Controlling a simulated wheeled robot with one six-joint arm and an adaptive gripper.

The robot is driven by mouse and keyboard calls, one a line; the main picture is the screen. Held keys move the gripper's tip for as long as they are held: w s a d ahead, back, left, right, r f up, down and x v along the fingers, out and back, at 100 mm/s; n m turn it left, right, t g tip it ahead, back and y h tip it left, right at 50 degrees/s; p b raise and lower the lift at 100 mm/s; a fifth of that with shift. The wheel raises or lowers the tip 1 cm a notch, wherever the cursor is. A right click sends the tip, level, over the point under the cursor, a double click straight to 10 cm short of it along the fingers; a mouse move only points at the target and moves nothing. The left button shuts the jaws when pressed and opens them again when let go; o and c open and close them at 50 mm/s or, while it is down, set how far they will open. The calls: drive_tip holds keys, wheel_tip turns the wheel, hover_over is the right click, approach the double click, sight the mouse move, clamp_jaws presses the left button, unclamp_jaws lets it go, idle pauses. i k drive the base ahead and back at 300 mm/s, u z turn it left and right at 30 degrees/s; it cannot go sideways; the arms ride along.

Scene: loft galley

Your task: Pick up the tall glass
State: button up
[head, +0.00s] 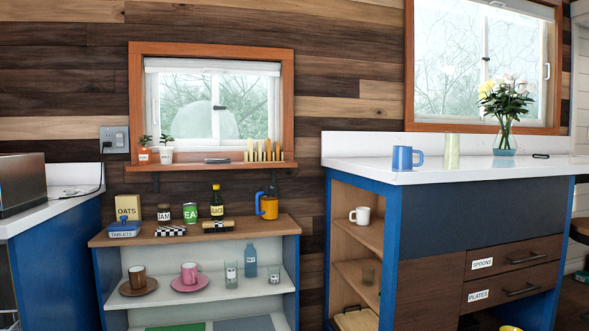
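Several glasses show, and I cannot tell for sure which one is the tall glass. A clear tall glass (231,274) stands upright on the white shelf of the low unit, left of a blue bottle (250,261). A shorter clear glass (274,275) stands right of the bottle. A pale yellow-green tumbler (452,151) stands on the white counter, right of a blue mug (406,158). A dim small glass (368,274) is on the side shelf under that counter. My gripper is not in view.
Two cups on saucers, brown (138,281) and pink (189,277), share the white shelf. A flower vase (504,140) stands on the right counter.

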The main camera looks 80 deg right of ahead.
sight(452, 139)
drive_tip(key=z, duration=3.95)
drive_tip(key=i, duration=0.95)
drive_tip(key=z, duration=0.25)
